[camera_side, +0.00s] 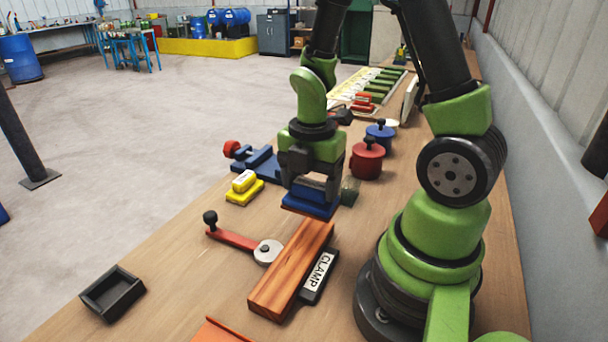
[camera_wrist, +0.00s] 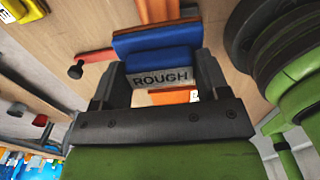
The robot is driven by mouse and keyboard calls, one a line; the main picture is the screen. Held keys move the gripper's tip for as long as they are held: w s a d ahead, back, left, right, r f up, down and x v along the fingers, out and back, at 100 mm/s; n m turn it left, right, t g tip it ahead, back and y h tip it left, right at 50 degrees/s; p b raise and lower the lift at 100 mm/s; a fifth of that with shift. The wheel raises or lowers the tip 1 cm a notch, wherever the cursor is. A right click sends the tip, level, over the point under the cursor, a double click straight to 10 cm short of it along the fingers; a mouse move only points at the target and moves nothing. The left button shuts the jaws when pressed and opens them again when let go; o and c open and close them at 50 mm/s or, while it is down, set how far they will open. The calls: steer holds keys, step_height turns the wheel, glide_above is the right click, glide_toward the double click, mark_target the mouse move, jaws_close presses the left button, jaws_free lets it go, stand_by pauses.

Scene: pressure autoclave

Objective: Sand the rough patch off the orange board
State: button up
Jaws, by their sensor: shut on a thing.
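My gripper (camera_side: 314,182) is shut on a blue sanding block (camera_side: 310,202). In the wrist view, the block (camera_wrist: 162,58) sits between the fingers (camera_wrist: 163,72) and carries a pale label reading ROUGH. The orange board (camera_side: 290,270) lies on the bench with streaky wood grain, nearer the side camera than the block. The block is at the board's far end, seemingly above the bench; I cannot tell whether it touches the board. I cannot make out a distinct rough patch. A clamp bar (camera_side: 319,277) labelled CLAMP lies along the board's right side.
A red clamp lever (camera_side: 233,238) with a black knob lies left of the board. A yellow block (camera_side: 244,188) and a blue vise-like fixture (camera_side: 256,164) stand farther back. Red (camera_side: 367,160) and blue (camera_side: 380,135) pots stand behind right. A black tray (camera_side: 112,292) sits front left.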

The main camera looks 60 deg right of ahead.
mark_target(305, 211)
step_height(305, 211, down, 7)
steer(key=shift+r, duration=0.1)
steer(key=shift+a+r, duration=0.1)
steer(key=shift+a, duration=0.3)
steer(key=shift+c, duration=0.7)
steer(key=shift+a+f, duration=0.2)
steer(key=shift+a, duration=0.5)
steer(key=shift+c, duration=0.4)
steer(key=shift+a, duration=4.6)
steer(key=shift+d+f, duration=0.1)
steer(key=shift+d, duration=5.65)
steer(key=shift+r, duration=4.2)
